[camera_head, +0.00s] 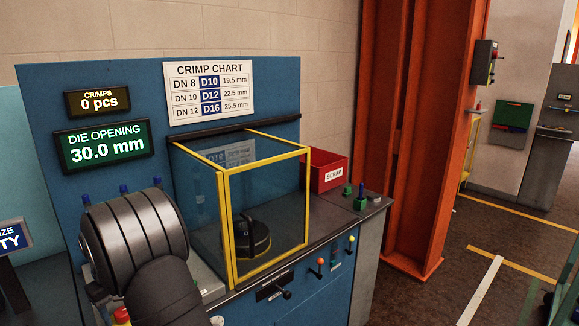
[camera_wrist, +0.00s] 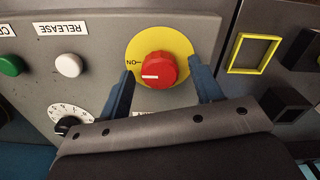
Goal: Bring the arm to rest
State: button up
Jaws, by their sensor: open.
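My gripper (camera_wrist: 160,70) is open in the wrist view, with one dark blue finger on each side of a red rotary switch (camera_wrist: 157,70) on a yellow disc (camera_wrist: 181,48). The fingers hold nothing; whether they touch the switch I cannot tell. The switch's white mark points left, towards the upside-down label "ON" (camera_wrist: 133,63). In the head view my dark arm (camera_head: 135,237) stands in the lower left, in front of the blue machine (camera_head: 45,100). My gripper is hidden there behind or below the arm.
Beside the switch are a white RELEASE button (camera_wrist: 68,65), a green button (camera_wrist: 10,65) and a dial (camera_wrist: 72,121). A yellow-framed clear guard (camera_head: 268,215) stands right of my arm, with a red scrap bin (camera_head: 327,172) behind it. An orange column (camera_head: 428,150) stands further right.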

jog(key=shift+n, duration=1.4)
dwell(0.7)
